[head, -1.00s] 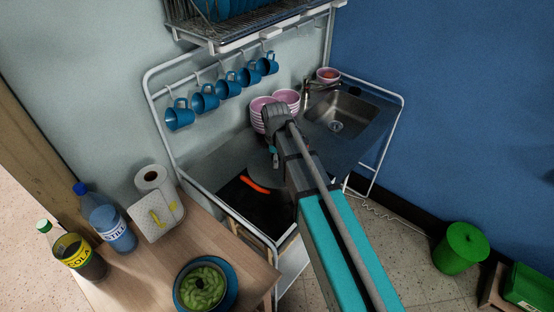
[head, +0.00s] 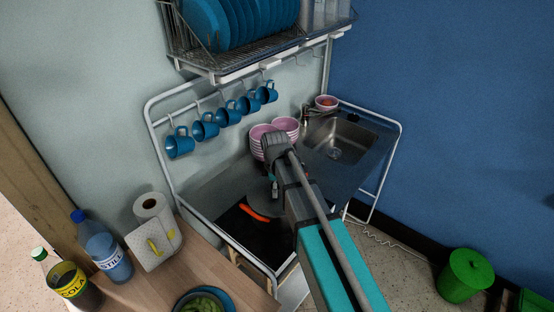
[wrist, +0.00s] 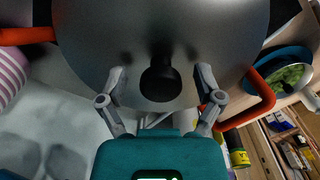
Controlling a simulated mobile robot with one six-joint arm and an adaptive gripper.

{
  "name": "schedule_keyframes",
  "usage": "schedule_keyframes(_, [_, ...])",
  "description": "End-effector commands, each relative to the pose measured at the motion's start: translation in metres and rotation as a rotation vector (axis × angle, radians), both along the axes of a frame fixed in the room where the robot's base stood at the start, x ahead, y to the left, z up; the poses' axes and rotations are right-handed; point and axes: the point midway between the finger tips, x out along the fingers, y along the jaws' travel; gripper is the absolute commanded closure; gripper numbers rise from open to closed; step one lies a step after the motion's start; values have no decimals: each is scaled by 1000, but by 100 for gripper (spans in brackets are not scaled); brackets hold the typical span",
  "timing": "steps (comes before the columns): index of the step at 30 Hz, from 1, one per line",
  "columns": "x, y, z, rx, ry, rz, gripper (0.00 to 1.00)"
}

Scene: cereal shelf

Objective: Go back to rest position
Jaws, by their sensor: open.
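My gripper (wrist: 160,72) is open in the wrist view, with one finger on each side of a black knob (wrist: 161,84). The knob stands on a round grey lid (wrist: 100,35), and I see gaps between it and both fingers. Orange handles (wrist: 262,95) stick out on either side of the lid. In the head view my arm covers most of the gripper. The grey lid (head: 264,198) shows partly behind my arm, above the dark hob, with an orange handle (head: 256,213) in front.
Stacked pink bowls (head: 258,142) stand close beyond my arm. Blue mugs (head: 205,127) hang on a rail under the plate rack (head: 250,62). A sink (head: 340,138) is at right. Bottles (head: 105,255) and a paper roll (head: 155,232) stand on the wooden counter (head: 205,262).

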Motion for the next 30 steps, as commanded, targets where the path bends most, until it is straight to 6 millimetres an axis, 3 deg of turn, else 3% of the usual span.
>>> schedule_keyframes(8, [-2,-4,0,0,-1,-25,15])
schedule_keyframes(14, [-10,-26,0,3,-7,-162,15])
schedule_keyframes(20, [-26,-62,0,8,-17,-418,15])
schedule_keyframes(30, [-64,-136,0,27,-39,-990,15])
